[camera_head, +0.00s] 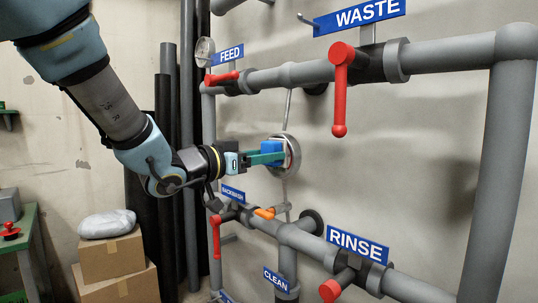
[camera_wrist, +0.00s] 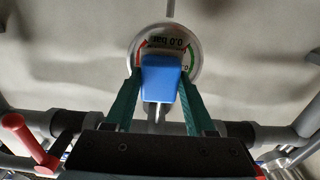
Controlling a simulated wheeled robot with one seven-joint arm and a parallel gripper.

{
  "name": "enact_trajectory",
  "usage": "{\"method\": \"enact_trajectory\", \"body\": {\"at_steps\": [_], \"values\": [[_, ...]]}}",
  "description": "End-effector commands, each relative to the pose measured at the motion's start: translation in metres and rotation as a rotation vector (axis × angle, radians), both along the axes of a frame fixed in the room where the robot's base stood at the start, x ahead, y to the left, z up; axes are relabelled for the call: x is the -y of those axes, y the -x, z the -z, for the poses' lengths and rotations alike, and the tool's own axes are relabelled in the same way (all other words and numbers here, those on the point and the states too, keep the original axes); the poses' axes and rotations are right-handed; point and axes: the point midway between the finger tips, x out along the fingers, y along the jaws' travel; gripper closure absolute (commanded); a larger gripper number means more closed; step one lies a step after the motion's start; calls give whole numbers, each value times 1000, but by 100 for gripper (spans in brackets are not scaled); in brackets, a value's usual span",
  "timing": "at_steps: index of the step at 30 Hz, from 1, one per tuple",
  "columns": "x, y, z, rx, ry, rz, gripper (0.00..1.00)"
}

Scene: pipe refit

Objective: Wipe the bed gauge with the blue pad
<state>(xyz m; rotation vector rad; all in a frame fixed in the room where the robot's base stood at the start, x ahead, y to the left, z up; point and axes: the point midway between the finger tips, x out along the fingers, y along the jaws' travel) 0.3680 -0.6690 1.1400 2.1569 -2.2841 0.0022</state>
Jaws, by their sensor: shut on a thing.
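The bed gauge (camera_head: 293,155) is a round dial on a thin vertical pipe between the FEED and BACKWASH lines. In the wrist view the dial (camera_wrist: 184,45) is white with green and red marks and upside-down lettering. The blue pad (camera_wrist: 161,75) is a block held between the green fingers of my gripper (camera_wrist: 160,85). In the head view the pad (camera_head: 271,147) is at the gauge's face, and my gripper (camera_head: 268,156) reaches in from the left. The pad hides the lower middle of the dial in the wrist view. I cannot tell whether it touches the face.
A red FEED handle (camera_head: 222,77) and a red WASTE handle (camera_head: 340,90) are above. Another round gauge (camera_head: 204,52) is upper left. Cardboard boxes (camera_head: 112,257) stand lower left.

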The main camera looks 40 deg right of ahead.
Motion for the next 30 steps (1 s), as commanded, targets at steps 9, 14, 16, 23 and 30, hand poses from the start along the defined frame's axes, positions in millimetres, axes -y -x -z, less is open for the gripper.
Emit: {"method": "enact_trajectory", "body": {"at_steps": [9,14,16,23,30], "values": [[1,-22,-2,0,2,0,100],[1,-27,-2,0,2,-1,100],[1,-32,-2,0,2,-1,100],[0,-50,-1,-1,1,-2,100],[0,-51,0,0,1,0,100]]}}
